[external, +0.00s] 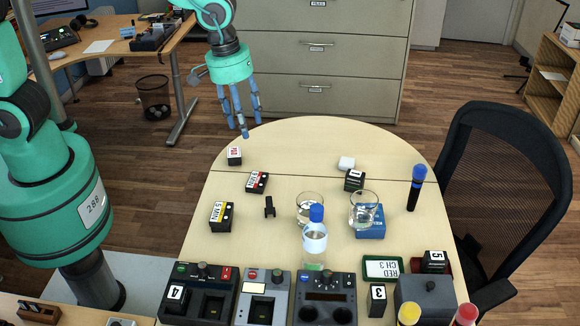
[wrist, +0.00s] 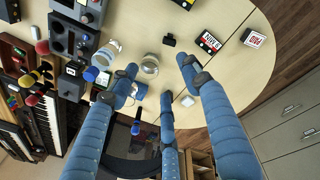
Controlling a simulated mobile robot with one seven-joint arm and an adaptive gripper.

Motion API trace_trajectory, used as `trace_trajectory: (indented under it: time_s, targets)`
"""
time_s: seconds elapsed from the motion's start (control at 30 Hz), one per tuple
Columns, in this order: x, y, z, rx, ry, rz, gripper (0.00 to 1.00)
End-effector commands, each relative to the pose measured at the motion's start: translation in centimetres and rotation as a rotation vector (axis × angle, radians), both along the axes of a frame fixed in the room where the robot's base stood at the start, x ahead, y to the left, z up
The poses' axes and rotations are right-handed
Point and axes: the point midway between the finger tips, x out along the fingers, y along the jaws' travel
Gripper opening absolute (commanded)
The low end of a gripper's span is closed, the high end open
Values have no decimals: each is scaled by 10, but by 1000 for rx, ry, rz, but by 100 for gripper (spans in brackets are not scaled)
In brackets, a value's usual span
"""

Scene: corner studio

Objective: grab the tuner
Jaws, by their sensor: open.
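A small black clip-like thing (external: 269,207), which looks like the tuner, stands near the middle of the round-ended table (external: 300,150). It also shows in the wrist view (wrist: 169,40), at the top centre, beyond my fingertips. My gripper (external: 243,122) hangs above the table's far left edge, fingers pointing down. It is apart from the tuner, up and left of it in the external view. In the wrist view my gripper (wrist: 160,80) has its blue fingers spread and nothing between them.
Labelled blocks (external: 221,216) (external: 257,182) (external: 234,155) stand left of the tuner. Two glasses (external: 309,205) (external: 364,208) and a blue-capped bottle (external: 315,240) stand to its right. Black and grey devices (external: 200,292) line the front. The far centre of the table is clear.

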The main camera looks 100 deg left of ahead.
Motion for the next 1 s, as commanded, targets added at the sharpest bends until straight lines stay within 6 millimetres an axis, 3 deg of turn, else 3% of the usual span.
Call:
trace_trajectory:
  time_s: [0.03,0.3,0.5,0.7,1.0]
  targets:
    - [7,5,-19,-8,19,46,48]
    - [39,27,-112,-42,87,310,48]
    - [50,39,-169,-55,124,464,48]
    - [53,44,-194,-58,139,534,48]
    - [53,44,-196,-59,140,540,48]
